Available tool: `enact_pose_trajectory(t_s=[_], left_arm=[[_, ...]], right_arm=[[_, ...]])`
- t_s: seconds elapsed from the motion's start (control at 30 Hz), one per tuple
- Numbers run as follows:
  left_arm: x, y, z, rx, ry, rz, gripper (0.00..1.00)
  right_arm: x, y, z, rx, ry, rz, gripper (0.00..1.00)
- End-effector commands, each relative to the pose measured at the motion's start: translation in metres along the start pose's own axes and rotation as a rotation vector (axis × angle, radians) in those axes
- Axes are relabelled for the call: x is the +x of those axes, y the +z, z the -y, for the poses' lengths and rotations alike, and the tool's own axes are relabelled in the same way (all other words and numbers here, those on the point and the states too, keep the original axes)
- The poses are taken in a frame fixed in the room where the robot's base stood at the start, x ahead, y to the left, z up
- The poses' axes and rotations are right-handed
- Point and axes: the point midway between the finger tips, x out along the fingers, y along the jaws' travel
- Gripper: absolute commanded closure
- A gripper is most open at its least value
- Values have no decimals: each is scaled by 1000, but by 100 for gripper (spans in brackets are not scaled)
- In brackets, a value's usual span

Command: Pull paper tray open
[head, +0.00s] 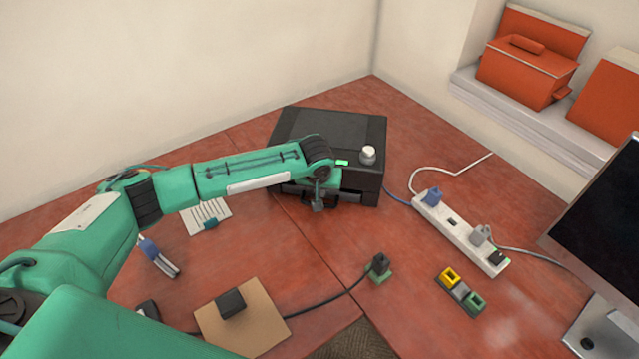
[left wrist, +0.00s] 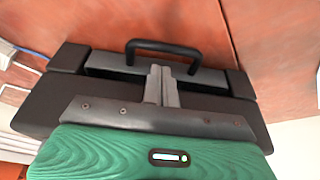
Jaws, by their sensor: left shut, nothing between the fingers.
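A black printer-like box (head: 365,130) stands on the red desk, and the paper tray is low in its front. In the left wrist view the tray's grey front (left wrist: 212,78) sits between the box's black sides and carries a black loop handle (left wrist: 165,43). My left gripper (head: 318,204) is at the front of the box, partly hidden by my own arm. In the left wrist view its fingers (left wrist: 158,72) are together and empty, lying between the handle's two legs in the picture. I cannot tell whether they touch the handle. My right gripper is not in view.
A white knob (head: 368,154) is on the box. A power strip (head: 460,232) with cables lies to the right, near a monitor (head: 595,220). A plug on a green base (head: 379,268) and a coloured button block (head: 460,292) lie nearer. Bare desk lies before the box.

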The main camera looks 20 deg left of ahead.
Motion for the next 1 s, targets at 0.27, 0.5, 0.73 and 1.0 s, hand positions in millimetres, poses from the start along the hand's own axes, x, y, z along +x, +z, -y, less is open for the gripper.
enact_pose_trajectory(t_s=[0.27, 0.5, 0.73, 1.0], left_arm=[[37, 0, 0, 1, 0, 0, 100], [43, 0, 0, 1, 0, -1, 100], [43, 0, 0, 1, 0, -1, 100], [33, 15, 0, 1, 1, 3, 100]], right_arm=[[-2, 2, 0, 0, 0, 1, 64], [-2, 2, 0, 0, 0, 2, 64], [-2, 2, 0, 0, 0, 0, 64], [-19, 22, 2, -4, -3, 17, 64]])
